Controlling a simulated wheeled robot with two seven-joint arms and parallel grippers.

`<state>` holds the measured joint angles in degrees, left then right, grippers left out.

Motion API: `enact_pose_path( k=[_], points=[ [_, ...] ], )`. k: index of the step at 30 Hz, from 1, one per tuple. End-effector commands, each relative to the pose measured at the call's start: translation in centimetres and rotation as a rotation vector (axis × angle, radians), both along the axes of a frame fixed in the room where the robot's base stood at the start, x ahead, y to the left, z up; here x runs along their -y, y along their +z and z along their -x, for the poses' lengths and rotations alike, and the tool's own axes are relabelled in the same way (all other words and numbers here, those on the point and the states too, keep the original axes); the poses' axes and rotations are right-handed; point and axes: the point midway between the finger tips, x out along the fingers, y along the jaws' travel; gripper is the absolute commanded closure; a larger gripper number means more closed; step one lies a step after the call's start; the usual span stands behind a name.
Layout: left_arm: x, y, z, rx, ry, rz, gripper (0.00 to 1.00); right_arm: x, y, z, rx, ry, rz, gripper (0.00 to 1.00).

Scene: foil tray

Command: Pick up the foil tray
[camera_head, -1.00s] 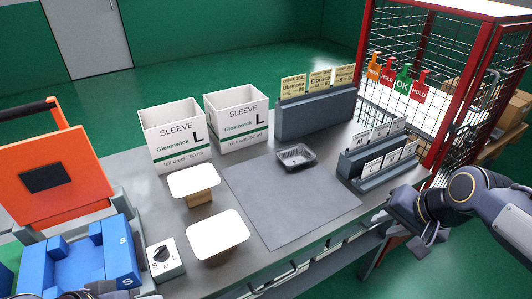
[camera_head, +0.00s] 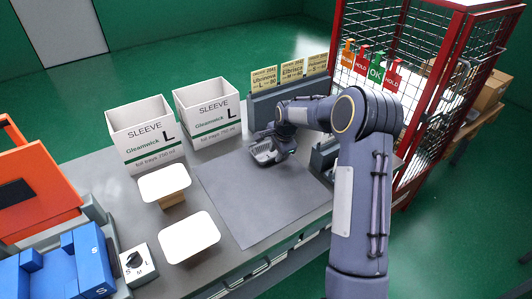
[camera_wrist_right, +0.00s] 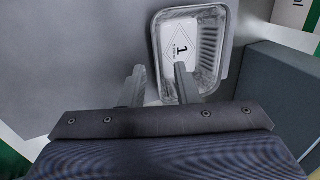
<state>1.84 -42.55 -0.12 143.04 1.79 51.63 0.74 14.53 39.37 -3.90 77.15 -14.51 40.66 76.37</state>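The foil tray (camera_head: 264,156) sits on the dark mat (camera_head: 262,208) near its back edge, partly hidden by my right gripper (camera_head: 283,150) in the head view. In the right wrist view the tray (camera_wrist_right: 212,45) is a ribbed silver rectangle with a white label marked 1 on its floor. My right gripper (camera_wrist_right: 159,84) is open there, its two fingers apart. The tray's left wall lies between them in that view: one finger appears outside the tray, the other over its inside. I cannot tell how close they are to the wall. My left gripper is not in view.
Two white SLEEVE L boxes (camera_head: 146,139) (camera_head: 209,111) stand behind left. A grey card rack (camera_head: 262,108) is behind the tray; a smaller rack (camera_head: 324,158) is close right, partly hidden by my arm. White-topped stands (camera_head: 165,183) (camera_head: 190,237) are left. The front of the mat is clear.

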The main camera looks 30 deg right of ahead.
Motion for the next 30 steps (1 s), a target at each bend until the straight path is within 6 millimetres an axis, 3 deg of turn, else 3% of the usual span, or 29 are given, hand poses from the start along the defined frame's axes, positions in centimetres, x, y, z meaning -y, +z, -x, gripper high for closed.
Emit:
enact_pose_path(
  k=[3, 7, 15, 22, 30],
  points=[
    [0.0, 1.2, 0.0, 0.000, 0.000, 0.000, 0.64, -0.3, -1.6, -0.6, -0.005, 0.001, -0.002, 0.72],
    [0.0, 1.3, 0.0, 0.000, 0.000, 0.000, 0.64, -0.3, -3.1, -1.1, -0.003, -0.001, -0.001, 0.72],
    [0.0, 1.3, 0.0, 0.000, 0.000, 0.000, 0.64, -0.3, -3.5, -1.2, 0.000, 0.000, -0.001, 0.72],
    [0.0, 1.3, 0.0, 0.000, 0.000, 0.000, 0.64, -0.3, -3.5, -1.2, -0.001, 0.001, -0.001, 0.99],
    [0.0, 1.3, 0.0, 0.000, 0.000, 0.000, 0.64, -0.3, -3.5, -1.2, -0.002, 0.001, -0.001, 1.00]
  ],
)
